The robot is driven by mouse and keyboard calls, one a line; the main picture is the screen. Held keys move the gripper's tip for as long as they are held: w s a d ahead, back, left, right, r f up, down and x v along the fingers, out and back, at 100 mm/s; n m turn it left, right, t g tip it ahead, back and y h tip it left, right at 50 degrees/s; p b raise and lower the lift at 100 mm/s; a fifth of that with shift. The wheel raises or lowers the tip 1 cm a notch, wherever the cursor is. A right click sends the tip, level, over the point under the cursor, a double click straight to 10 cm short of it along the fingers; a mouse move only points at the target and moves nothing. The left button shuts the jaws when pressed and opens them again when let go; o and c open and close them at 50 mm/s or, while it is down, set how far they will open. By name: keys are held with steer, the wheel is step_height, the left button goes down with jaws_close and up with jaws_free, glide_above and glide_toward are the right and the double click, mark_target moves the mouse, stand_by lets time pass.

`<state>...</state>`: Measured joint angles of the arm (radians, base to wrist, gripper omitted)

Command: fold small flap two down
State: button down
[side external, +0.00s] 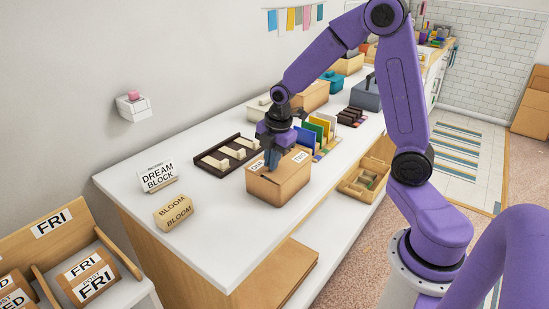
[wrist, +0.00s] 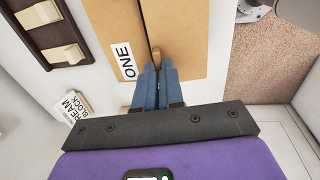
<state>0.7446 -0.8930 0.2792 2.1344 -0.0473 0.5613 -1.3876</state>
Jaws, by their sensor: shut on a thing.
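The cardboard box (side external: 284,186) stands on the white counter. One top panel bears a label ONE (wrist: 123,62), and a label TWO (side external: 301,157) shows on the other side of my gripper in the side view. A dark seam runs between the top panels in the wrist view. My gripper (side external: 272,165) points down at the top of the box, fingers close together. Between the fingertips in the wrist view a small tan cardboard piece (wrist: 157,53) shows at the seam; it appears to be a small flap. Most of it is hidden by the fingers.
A dark tray with cream blocks (side external: 228,155) lies behind the box. A DREAM BLOCK sign (side external: 158,177) and a BLOOM block (side external: 174,211) stand to the left. Upright coloured sheets (side external: 318,130) are close behind on the right. The counter's front left is clear.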

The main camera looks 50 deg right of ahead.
steer(key=shift+w+f+g, duration=0.35)
steer(key=shift+f+g, duration=0.05)
steer(key=shift+g, duration=0.5)
steer(key=c, duration=1.2)
jaws_free()
steer(key=shift+c, duration=0.2)
step_height(320, 180, up, 17)
steer(key=shift+r, duration=0.2)
steer(key=shift+s, duration=0.1)
steer(key=s+a+f+m, duration=0.2)
steer(key=s+a+f, duration=0.3)
steer(key=s+a, duration=0.6)
steer(key=s+d+f+m, duration=0.1)
steer(key=s+f+m, duration=0.2)
steer(key=s, duration=1.3)
step_height(320, 180, down, 3)
steer(key=shift+s+r, duration=0.1)
steer(key=shift+s, duration=0.1)
